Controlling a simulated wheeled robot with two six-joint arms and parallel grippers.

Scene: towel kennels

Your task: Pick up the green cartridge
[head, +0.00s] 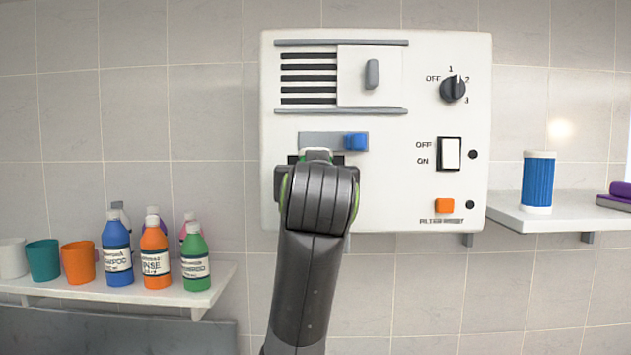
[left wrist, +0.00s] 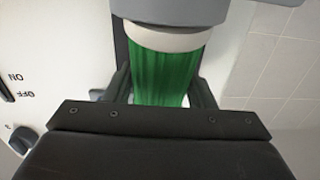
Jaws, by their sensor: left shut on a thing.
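The green cartridge (left wrist: 165,68) shows ridged green sides and a white end cap in the left wrist view. My left gripper (left wrist: 160,92) is shut on it, one finger on each side. In the head view my left gripper (head: 315,168) is at the dark slot of the white wall unit (head: 400,205), below the blue latch (head: 357,141). The arm hides most of the cartridge and slot there, so I cannot tell how far the cartridge sits in the slot. My right gripper is not in view.
A blue cartridge (head: 537,182) stands upright on the right shelf (head: 560,218). The left shelf (head: 130,291) holds several bottles and cups. The unit carries a dial (head: 453,89), a rocker switch (head: 450,154) and an orange button (head: 444,205).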

